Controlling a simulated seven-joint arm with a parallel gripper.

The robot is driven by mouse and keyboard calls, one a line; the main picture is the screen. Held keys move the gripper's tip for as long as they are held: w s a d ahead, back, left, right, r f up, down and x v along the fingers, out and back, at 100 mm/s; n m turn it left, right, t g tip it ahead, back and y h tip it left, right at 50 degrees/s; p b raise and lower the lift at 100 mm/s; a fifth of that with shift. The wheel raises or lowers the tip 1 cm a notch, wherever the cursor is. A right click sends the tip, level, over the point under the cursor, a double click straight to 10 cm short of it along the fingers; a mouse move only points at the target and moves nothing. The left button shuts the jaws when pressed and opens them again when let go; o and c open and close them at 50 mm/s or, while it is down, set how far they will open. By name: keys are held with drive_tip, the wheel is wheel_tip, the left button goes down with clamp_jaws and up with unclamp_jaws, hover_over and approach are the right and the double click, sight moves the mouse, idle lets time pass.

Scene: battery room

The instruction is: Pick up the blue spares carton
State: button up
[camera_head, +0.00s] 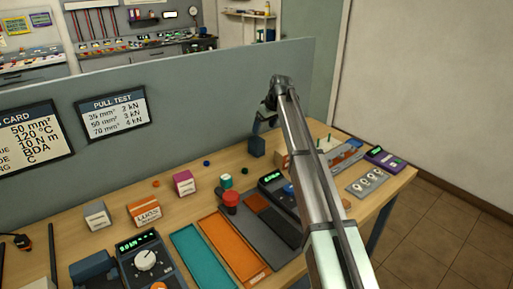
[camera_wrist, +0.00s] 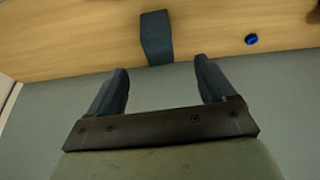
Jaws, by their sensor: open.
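A small dark blue box (camera_head: 257,147), which looks like the blue spares carton, stands on the wooden bench near the grey partition; no lettering is readable on it. It also shows in the wrist view (camera_wrist: 156,38), at top centre beyond the fingertips. My gripper (camera_head: 265,121) is above the box in the head view. In the wrist view my gripper (camera_wrist: 162,66) has its two dark fingers wide apart with nothing between them. The box lies roughly in line with the gap and looks apart from both fingers.
The grey partition (camera_head: 205,106) runs close behind the box. A blue cap (camera_wrist: 251,39) lies to its right in the wrist view. A magenta carton (camera_head: 184,183), an orange carton (camera_head: 145,212) and a grey carton (camera_head: 97,215) stand left. Trays and instruments crowd the front.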

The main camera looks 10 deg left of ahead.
sight(258, 140)
drive_tip(key=x, duration=0.8)
drive_tip(key=shift+w, duration=0.1)
drive_tip(key=shift+w+x, duration=0.2)
drive_tip(key=shift+x, duration=1.15)
drive_tip(key=shift+w+x, duration=0.15)
drive_tip(key=shift+x, duration=1.15)
drive_tip(key=shift+a+r, duration=0.1)
drive_tip(key=shift+r, duration=0.05)
drive_tip(key=shift+c, duration=0.2)
drive_tip(key=c, duration=1.1)
drive_tip(key=shift+c, duration=0.2)
